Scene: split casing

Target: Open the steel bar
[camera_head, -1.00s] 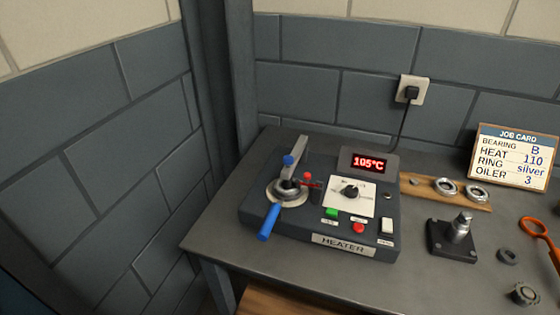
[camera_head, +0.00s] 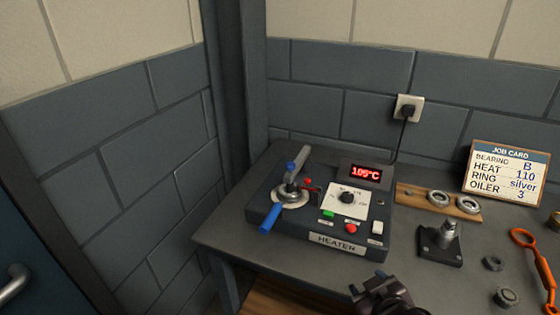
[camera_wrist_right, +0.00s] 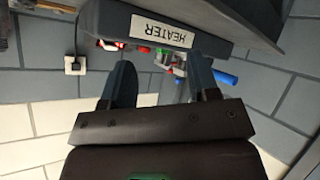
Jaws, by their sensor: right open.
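The steel bar (camera_head: 298,163) is a grey bar on the left part of the heater (camera_head: 338,240), tilted up and back above a round silver part (camera_head: 291,197). A blue knob sits beside it, and a blue handle (camera_head: 271,218) points to the lower left. In the right wrist view, the handle (camera_wrist_right: 225,78) shows past the heater's underside. My right gripper (camera_head: 368,283) is open and empty, in front of and below the heater's front edge. Its two fingers (camera_wrist_right: 160,80) show apart in the wrist view. My left gripper is not in view.
The heater display (camera_head: 366,172) reads 105°C. Right of it are a wooden board (camera_head: 466,212) with rings, a black stand with a post (camera_head: 440,243), an orange tool (camera_head: 535,255) and a job card (camera_head: 507,173). A wall stands close on the left.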

